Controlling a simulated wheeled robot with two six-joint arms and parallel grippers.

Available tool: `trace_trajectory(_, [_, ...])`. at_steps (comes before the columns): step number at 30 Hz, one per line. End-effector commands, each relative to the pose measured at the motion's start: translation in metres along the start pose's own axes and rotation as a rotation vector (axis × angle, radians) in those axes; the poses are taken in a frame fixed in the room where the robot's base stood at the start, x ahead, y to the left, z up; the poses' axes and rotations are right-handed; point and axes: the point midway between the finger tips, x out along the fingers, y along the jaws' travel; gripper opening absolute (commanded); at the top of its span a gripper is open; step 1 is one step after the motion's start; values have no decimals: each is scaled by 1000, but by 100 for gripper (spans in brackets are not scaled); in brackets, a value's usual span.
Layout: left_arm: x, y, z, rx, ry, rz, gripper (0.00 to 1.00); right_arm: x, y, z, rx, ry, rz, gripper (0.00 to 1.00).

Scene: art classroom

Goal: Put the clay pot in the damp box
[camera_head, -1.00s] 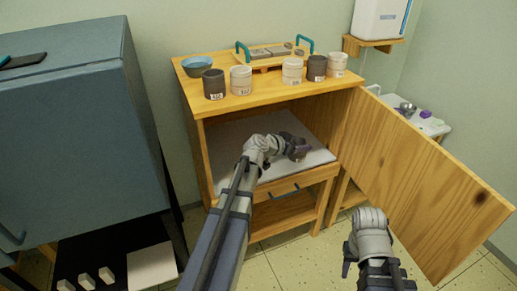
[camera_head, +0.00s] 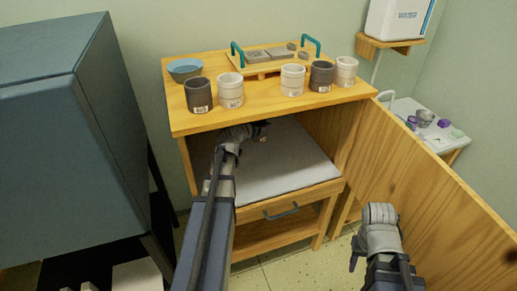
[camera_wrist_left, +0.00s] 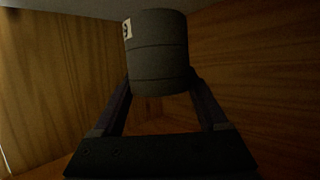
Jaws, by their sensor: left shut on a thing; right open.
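A dark grey clay pot (camera_wrist_left: 158,55) with a white label is between the two fingers of my left gripper (camera_wrist_left: 157,100) in the left wrist view, and the gripper is shut on it. The damp box is a wooden cabinet (camera_head: 184,122) with its door (camera_head: 435,195) swung open to the right. My left gripper (camera_head: 262,128) is inside its opening, above the pale slab (camera_head: 285,165) on the cabinet floor. In the head view the pot is mostly hidden under the cabinet top. My right gripper (camera_head: 375,240) is open and empty in front of the door.
Several dark and pale pots, including a dark pot (camera_head: 198,95), stand on the cabinet top beside a blue bowl (camera_head: 185,69) and a tray with teal handles (camera_head: 237,55). A blue-grey cabinet (camera_head: 70,160) stands close on the left. The slab's right part is clear.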

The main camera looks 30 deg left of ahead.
Motion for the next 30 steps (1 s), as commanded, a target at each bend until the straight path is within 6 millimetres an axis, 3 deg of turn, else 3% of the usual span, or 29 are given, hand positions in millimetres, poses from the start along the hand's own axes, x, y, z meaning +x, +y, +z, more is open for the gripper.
trace_trajectory(12, [23,1,54,0,0,1,10,58,-5,-4,0,0,1,45])
trace_trajectory(21, [25,1,59,0,0,2,10,64,-5,-4,-1,0,4,45])
trace_trajectory(30, [38,1,91,0,0,1,10,98,-7,-6,-3,1,9,45])
